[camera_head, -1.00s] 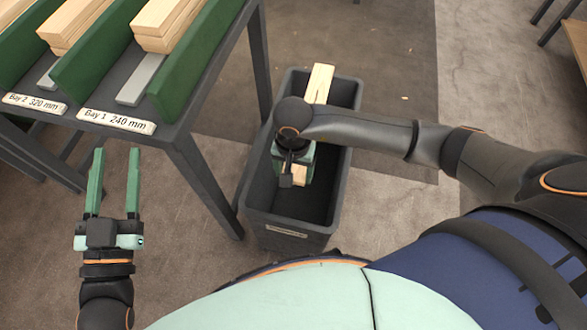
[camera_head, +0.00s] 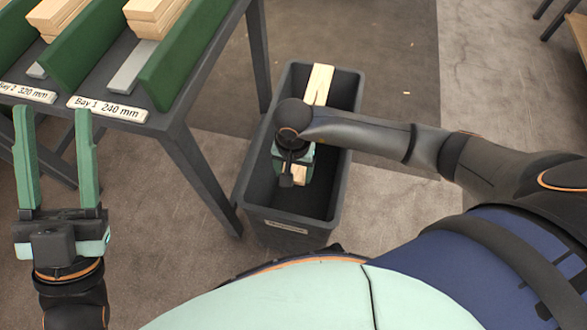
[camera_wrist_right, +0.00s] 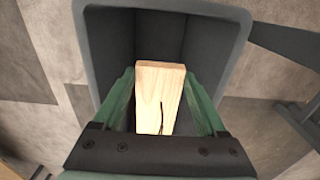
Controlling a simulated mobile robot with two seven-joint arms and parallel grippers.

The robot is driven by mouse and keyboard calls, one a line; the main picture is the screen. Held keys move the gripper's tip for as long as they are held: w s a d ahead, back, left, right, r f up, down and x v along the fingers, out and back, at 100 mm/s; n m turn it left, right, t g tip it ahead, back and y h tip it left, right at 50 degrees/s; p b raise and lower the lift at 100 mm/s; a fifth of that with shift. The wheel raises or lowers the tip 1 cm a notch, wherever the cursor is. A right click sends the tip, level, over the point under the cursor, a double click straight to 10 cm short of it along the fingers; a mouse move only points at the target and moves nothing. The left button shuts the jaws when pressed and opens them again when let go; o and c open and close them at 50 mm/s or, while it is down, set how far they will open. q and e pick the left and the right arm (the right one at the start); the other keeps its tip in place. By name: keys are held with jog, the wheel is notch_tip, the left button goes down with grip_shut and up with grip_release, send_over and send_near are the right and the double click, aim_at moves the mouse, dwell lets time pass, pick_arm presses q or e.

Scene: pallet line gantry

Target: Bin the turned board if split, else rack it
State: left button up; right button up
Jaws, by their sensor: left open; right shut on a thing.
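My right gripper (camera_head: 294,165) is shut on a pale wooden board (camera_head: 319,80) over the grey bin (camera_head: 285,232). The board's far end reaches over the bin's back part, and its near end shows below the gripper. In the right wrist view the board (camera_wrist_right: 160,85) lies between the green fingers, with the bin's rim (camera_wrist_right: 237,50) around it. A dark crack-like line runs along its lower part there. The gripper hides the board's middle in the head view. My left gripper (camera_head: 54,115) is open and empty, in front of the rack (camera_head: 185,150).
The rack has green dividers (camera_head: 195,50) and pale boards (camera_head: 150,18) stacked in its bays. Labels read Bay 1 240 mm (camera_head: 107,108) and Bay 2 320 mm (camera_head: 27,93). The rack's leg stands close to the bin's left side. Floor right of the bin is clear.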

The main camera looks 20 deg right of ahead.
pick_arm(q)
jog(key=shift+s+r+m+h, duration=0.3)
jog(key=shift+s+r+h, duration=0.1)
jog(key=shift+h, duration=0.1)
pick_arm(e)
jog(key=shift+f, duration=0.1)
jog(key=o, duration=1.5)
jog(key=shift+r, duration=0.45)
notch_tip(320, 180, up, 5)
jog(key=shift+r+p, duration=0.1)
jog(key=shift+p, duration=0.8)
pick_arm(q)
jog(key=w+f+n+g+y, duration=0.2)
jog(key=w+f+n+y, duration=0.1)
jog(key=f, duration=0.5)
jog(key=w+a+f+n+g+y+p, duration=0.1)
jog(key=w+f+n+g+y, duration=0.1)
jog(key=w+f+n+y, duration=0.2)
notch_tip(320, 180, down, 4)
jog(key=shift+a+r+y, duration=0.1)
jog(key=shift+a+y, duration=0.15)
jog(key=shift+y, duration=0.95)
pick_arm(e)
notch_tip(320, 180, up, 6)
jog(key=shift+r, duration=0.2)
